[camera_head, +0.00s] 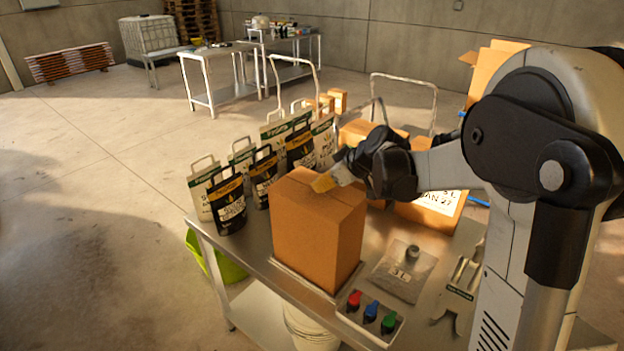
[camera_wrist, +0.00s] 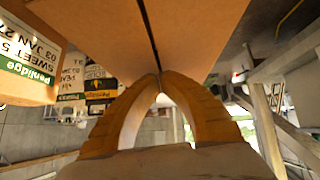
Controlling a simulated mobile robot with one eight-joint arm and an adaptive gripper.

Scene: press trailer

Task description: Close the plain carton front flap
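The plain brown carton (camera_head: 312,240) stands upright on the metal table. Its top looks flat, with flaps folded down. In the wrist view the carton's flaps (camera_wrist: 105,25) meet along a dark seam. The carton's far side is partly hidden by my gripper and wrist.
Several black and white bags (camera_head: 228,200) stand left and behind the carton. A labelled box (camera_head: 432,208) is on the right. A clear bag (camera_head: 403,270) and a tray of red, blue and green items (camera_head: 370,312) lie near the table's front. A green bin (camera_head: 228,268) is below left.

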